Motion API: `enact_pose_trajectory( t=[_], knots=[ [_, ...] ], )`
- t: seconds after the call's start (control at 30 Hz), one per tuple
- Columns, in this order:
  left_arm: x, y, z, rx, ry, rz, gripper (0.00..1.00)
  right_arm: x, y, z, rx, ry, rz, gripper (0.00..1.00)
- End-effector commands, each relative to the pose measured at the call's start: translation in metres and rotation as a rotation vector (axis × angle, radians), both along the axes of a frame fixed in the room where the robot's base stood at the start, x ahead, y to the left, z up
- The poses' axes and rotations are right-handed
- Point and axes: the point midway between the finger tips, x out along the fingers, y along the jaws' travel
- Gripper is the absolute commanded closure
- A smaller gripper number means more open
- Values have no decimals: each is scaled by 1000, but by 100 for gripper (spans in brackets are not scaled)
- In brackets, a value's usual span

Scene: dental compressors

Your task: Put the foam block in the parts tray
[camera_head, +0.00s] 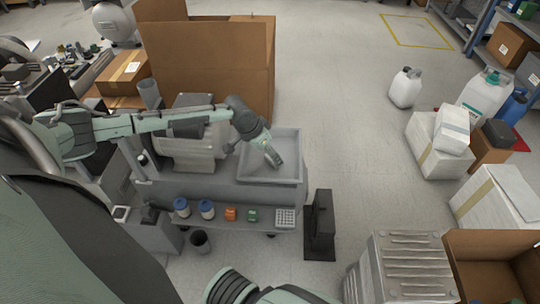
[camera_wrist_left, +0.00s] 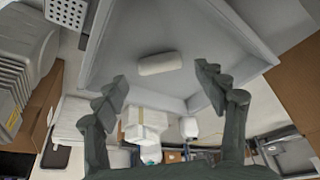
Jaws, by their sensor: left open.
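The grey parts tray (camera_head: 299,168) sits on the right end of the grey cart, and its walls and floor fill the upper left wrist view (camera_wrist_left: 215,28). A white foam block (camera_wrist_left: 160,63) lies on the tray floor, apart from the walls. My left gripper (camera_head: 274,158) is over the tray in the head view, where I cannot make out the block. In the left wrist view the fingers of my left gripper (camera_wrist_left: 163,78) are spread wide and empty, with the block beyond and between the tips. My right gripper is not in view.
A grey machine (camera_head: 187,150) stands on the cart left of the tray. Blue, orange and green small parts (camera_head: 231,214) line the cart's front shelf. A large open cardboard box (camera_head: 210,60) stands behind.

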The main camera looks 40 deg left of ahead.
Motion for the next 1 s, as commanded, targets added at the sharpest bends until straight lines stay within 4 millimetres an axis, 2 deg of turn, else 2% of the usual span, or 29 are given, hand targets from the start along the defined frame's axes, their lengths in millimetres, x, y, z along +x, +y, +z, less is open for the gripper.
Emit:
enact_pose_trajectory(
  t=[0.03, 0.2, 0.4, 0.5, 0.57, 0.63, 0.8, 0.83, 0.9, 1.0],
  knots=[
    [-5, 2, 14, 3, -1, -1, 29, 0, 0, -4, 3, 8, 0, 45],
    [-19, 6, 48, 4, -1, -3, 29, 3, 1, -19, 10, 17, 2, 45],
    [-30, 8, 76, 3, -1, -1, 29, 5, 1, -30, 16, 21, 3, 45],
    [-34, 6, 81, 0, 1, -3, 29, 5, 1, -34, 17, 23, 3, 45],
    [-38, -4, 78, -4, 2, -20, 29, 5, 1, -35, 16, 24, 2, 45],
    [-46, -30, 66, -11, 3, -62, 29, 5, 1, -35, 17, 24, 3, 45],
    [-89, -121, 30, -22, -27, -163, 29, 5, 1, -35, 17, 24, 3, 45],
    [-98, -131, 26, -18, -35, -162, 29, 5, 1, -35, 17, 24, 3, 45],
    [-122, -144, 18, 1, -42, -132, 29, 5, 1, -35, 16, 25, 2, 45],
    [-161, -138, 9, 52, -22, -48, 29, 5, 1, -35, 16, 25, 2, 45]
  ],
)
